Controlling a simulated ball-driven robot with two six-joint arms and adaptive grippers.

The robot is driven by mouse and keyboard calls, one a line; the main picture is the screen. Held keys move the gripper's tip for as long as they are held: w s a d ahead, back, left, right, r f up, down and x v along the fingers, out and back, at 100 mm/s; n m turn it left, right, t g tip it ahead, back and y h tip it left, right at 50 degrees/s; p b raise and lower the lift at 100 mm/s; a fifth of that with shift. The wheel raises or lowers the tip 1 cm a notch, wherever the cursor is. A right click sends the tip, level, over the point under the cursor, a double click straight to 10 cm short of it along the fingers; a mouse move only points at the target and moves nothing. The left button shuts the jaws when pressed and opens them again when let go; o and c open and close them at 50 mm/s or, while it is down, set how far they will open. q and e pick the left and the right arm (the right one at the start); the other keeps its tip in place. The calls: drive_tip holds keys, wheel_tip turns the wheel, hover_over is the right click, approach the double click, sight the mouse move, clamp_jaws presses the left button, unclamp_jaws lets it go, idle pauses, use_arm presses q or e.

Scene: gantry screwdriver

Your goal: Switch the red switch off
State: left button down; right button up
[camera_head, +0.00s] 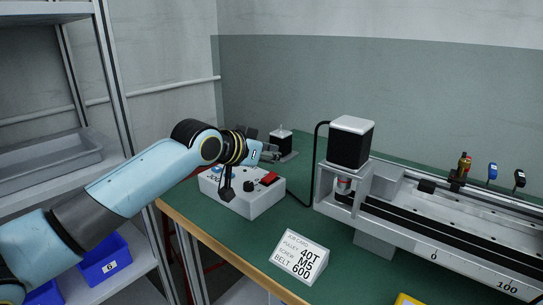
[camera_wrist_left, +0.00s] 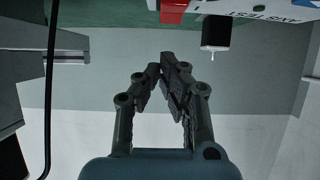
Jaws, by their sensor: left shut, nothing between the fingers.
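The red switch (camera_head: 268,178) sits on the top right of a white control box (camera_head: 250,206) on the green bench. In the left wrist view, which looks upside down, a red part (camera_wrist_left: 174,8) shows at the top edge beside the box's lettering. Whether the switch is on or off cannot be told. My left gripper (camera_head: 272,153) reaches over the box from the left, with its fingers beyond the switch and apart from it. In the left wrist view its fingers (camera_wrist_left: 168,62) are closed together and empty. My right gripper is in neither view.
A small motor (camera_head: 280,137) stands behind the box, close to my left fingers. A gantry with a larger motor (camera_head: 350,143) and rail stands on the right. A job card (camera_head: 299,257) stands in front. Grey shelving (camera_head: 50,160) is at left.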

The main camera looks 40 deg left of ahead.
use_arm(q)
drive_tip(key=f+p+v, duration=0.1)
drive_tip(key=p+v, duration=0.1)
drive_tip(key=v, duration=0.8)
drive_tip(key=shift+s, duration=0.35)
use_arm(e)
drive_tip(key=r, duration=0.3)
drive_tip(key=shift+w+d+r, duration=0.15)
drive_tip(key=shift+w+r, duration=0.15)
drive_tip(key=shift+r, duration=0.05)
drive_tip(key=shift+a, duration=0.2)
use_arm(q)
drive_tip(key=s+d+f+g+y, duration=0.1)
drive_tip(key=s+d+f+g, duration=0.2)
drive_tip(key=s, duration=0.6)
drive_tip(key=s+d+f+g, duration=0.2)
drive_tip(key=s+d+g, duration=0.1)
drive_tip(key=s, duration=0.5)
drive_tip(key=s+d+f+g+y, duration=0.1)
drive_tip(key=s+d+f+g, duration=0.25)
drive_tip(key=s, duration=0.55)
wheel_tip(320, 180, down, 23)
drive_tip(key=s+a+g, duration=0.1)
drive_tip(key=a, duration=0.1)
drive_tip(key=s+a+f+g, duration=0.1)
drive_tip(key=s+f, duration=1.7)
drive_tip(key=s, duration=0.1)
drive_tip(key=shift+s+a+f, duration=0.35)
drive_tip(key=shift+s, duration=0.05)
